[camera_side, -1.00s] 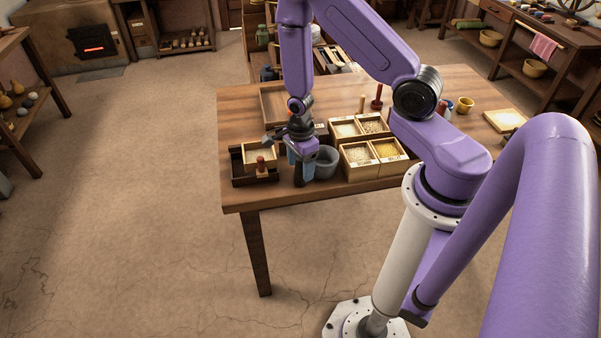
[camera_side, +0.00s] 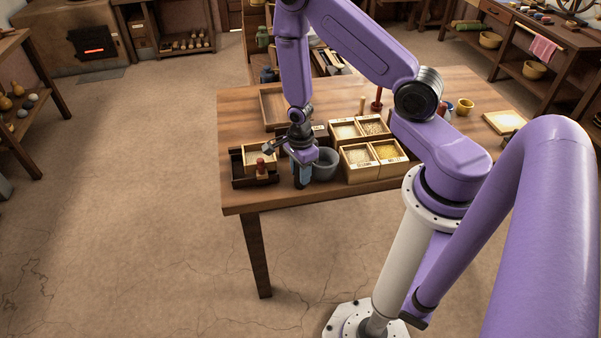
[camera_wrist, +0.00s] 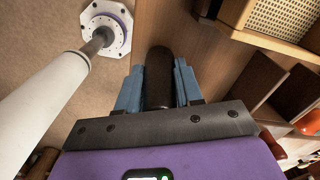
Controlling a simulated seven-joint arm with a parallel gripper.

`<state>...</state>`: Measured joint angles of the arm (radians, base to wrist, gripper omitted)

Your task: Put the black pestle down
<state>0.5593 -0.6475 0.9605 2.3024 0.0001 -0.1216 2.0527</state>
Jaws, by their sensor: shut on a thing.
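My gripper (camera_side: 302,176) is low over the front left of the wooden table (camera_side: 320,202), just left of a grey mortar (camera_side: 326,163). In the wrist view, the blue fingers of my gripper (camera_wrist: 158,88) are shut on the black pestle (camera_wrist: 158,72), which stands lengthwise between them. In the side view the pestle is mostly hidden by the fingers. I cannot tell whether its lower end touches the tabletop.
A dark divided tray (camera_side: 237,180) with a red-topped thing (camera_side: 261,166) is close on the left. Boxes of grain (camera_side: 361,172) stand right of the mortar. The table's front edge is near, with a bare strip along it.

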